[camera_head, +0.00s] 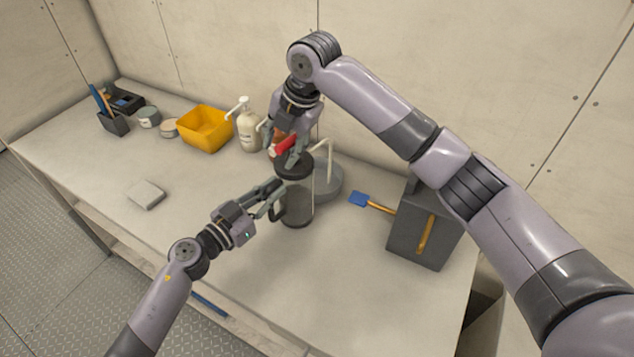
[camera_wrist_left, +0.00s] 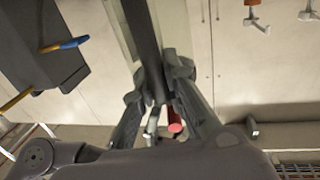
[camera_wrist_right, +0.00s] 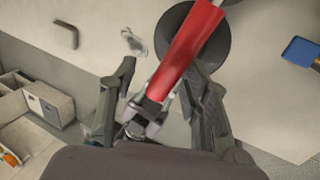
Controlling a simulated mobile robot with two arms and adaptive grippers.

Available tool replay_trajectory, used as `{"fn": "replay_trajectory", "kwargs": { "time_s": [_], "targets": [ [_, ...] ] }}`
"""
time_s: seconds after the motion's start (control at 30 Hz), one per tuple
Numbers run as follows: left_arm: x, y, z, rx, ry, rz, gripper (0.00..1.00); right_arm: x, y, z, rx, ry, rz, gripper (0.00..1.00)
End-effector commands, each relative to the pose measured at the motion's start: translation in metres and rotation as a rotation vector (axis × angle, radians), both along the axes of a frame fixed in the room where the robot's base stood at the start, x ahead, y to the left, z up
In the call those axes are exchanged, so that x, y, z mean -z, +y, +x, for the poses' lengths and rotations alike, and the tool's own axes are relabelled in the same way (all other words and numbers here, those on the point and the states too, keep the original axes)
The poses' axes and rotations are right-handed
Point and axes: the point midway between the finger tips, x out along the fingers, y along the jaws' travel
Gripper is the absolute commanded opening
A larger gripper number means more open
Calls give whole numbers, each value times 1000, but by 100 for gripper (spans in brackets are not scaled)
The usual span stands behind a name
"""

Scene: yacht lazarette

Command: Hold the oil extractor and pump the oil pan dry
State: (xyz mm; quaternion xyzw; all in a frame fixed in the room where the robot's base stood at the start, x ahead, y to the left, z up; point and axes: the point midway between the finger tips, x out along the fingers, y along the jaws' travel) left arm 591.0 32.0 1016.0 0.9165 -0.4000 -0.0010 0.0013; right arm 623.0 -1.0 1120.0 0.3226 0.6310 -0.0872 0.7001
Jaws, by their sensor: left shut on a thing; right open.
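The oil extractor (camera_head: 299,205) stands upright on the bench, a grey cylinder with a dark top and a dark side handle. A pale tube (camera_head: 330,152) rises beside it. The grey round oil pan (camera_head: 332,186) sits behind it, partly hidden. My left gripper (camera_head: 271,198) is shut on the extractor's dark handle, which also shows in the left wrist view (camera_wrist_left: 146,45). My right gripper (camera_head: 281,149) is open above the extractor, its fingers either side of the red pump handle (camera_wrist_right: 190,50). I cannot tell whether they touch it.
A yellow bin (camera_head: 204,128), a white pump bottle (camera_head: 249,130), small tins (camera_head: 149,117) and a dark tool holder (camera_head: 114,123) stand along the back left. A grey pad (camera_head: 146,193) lies front left. The front bench is mostly clear.

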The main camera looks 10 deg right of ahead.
Motion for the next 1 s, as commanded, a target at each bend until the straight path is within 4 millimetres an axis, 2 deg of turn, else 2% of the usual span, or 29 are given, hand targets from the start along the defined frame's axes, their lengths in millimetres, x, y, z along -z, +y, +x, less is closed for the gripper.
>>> {"fn": "replay_trajectory", "kwargs": {
  "time_s": [0.6, 1.0],
  "targets": [
    [-3, 0, 1, 0, -3, -2, 0, -62, 1, 0, 0, -2, 2, 43],
    [-3, 0, 1, -1, -4, -3, 0, -68, 0, 0, 0, -1, 1, 43]
  ]
}}
